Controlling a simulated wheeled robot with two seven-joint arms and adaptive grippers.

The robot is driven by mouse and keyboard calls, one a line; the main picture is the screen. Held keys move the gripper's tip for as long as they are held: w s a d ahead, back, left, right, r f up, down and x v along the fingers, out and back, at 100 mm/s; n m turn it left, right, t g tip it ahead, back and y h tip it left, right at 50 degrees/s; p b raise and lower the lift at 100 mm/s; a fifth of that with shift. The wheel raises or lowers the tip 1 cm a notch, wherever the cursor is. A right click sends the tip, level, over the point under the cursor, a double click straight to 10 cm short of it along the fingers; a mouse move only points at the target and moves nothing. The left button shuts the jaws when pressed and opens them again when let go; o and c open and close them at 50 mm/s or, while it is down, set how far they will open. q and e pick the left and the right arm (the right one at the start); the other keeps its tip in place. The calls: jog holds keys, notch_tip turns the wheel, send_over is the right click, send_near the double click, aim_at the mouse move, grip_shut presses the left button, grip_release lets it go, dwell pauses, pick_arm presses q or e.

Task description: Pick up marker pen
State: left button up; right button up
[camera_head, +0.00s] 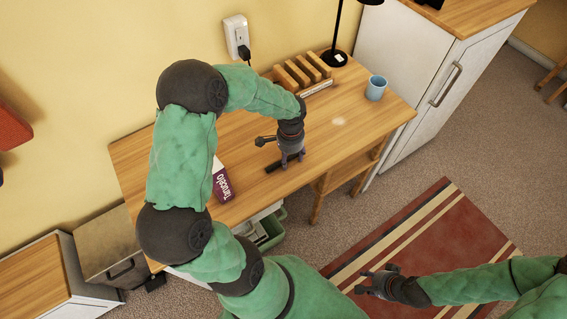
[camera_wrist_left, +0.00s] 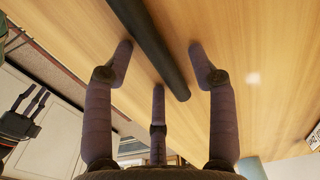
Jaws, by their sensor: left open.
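The marker pen, a dark rod (camera_head: 273,166), lies on the wooden desk (camera_head: 335,150), partly hidden by my left gripper (camera_head: 290,160) in the head view. In the left wrist view the pen (camera_wrist_left: 150,42) runs from the top edge down to the right, between the fingers. My left gripper (camera_wrist_left: 160,62) is open, with two fingers on one side and a third opposite, spread around the pen close above the desk. I cannot tell whether any finger touches it. My right gripper (camera_head: 374,281) is open and empty, over the floor near the striped rug.
On the desk are a purple box (camera_head: 222,184), a wooden rack (camera_head: 302,70), a black lamp base (camera_head: 334,58) and a blue mug (camera_head: 376,88). A white cabinet (camera_head: 405,70) stands at the right end.

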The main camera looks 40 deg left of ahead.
pick_arm(q)
jog(key=c, duration=0.9)
jog(key=shift+c, duration=0.2)
jog(key=shift+r, duration=0.2)
